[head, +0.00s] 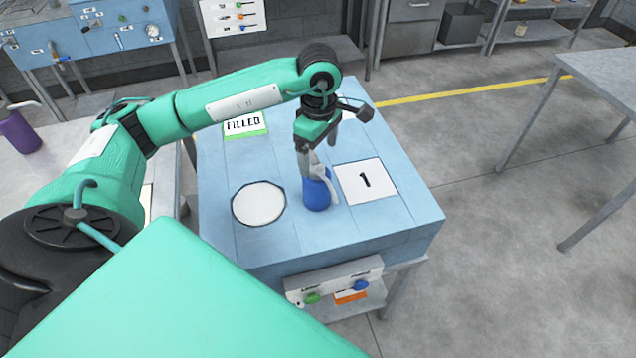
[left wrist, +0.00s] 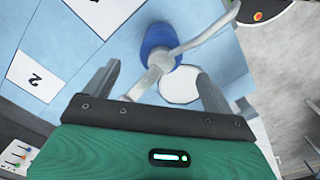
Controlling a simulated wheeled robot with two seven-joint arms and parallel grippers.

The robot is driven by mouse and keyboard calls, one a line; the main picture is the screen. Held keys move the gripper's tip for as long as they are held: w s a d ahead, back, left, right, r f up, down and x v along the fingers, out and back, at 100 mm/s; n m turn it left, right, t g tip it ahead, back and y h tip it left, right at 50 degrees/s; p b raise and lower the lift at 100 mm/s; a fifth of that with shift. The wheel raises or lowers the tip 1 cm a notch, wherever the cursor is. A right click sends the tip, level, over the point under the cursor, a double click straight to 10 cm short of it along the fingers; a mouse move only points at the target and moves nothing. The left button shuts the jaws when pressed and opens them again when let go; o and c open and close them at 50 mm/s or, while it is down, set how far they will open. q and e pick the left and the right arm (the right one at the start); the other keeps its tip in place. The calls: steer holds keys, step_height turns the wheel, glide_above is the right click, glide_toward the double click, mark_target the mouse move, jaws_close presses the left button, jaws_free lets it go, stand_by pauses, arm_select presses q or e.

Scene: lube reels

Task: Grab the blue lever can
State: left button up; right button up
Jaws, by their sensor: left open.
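The blue lever can (head: 316,196) stands on the blue-topped table, between the white round pad and the card marked 1. Its grey lever and upper part sit just under my left gripper (head: 321,148). In the left wrist view the can's blue body (left wrist: 158,36) shows beyond the fingers, with its grey lever reaching up to the right. My left gripper (left wrist: 155,88) is open, and the can's grey upper part lies between the two fingers in that picture. I cannot tell whether either finger touches it. My right gripper is not in view.
The blue table (head: 340,232) carries a white round pad (head: 258,203), a card marked 1 (head: 366,181) and a FILLED card (head: 245,125). A panel with green and blue knobs (head: 335,283) is on its front. A purple container (head: 20,132) stands at the far left.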

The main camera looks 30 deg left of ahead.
mark_target(317, 167)
arm_select(q)
step_height(317, 167, down, 3)
steer(key=shift+f+p, duration=0.15)
steer(key=shift+p, duration=0.2)
step_height(317, 167, down, 4)
steer(key=shift+s+a+f+p, duration=0.1)
steer(key=shift+s+a+p, duration=0.05)
steer(key=shift+p, duration=0.7)
steer(key=shift+f, duration=0.3)
steer(key=c, duration=1.2)
steer(key=shift+c, duration=0.6)
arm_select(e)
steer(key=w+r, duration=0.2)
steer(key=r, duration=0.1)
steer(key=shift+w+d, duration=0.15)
arm_select(q)
steer(key=shift+r, duration=0.15)
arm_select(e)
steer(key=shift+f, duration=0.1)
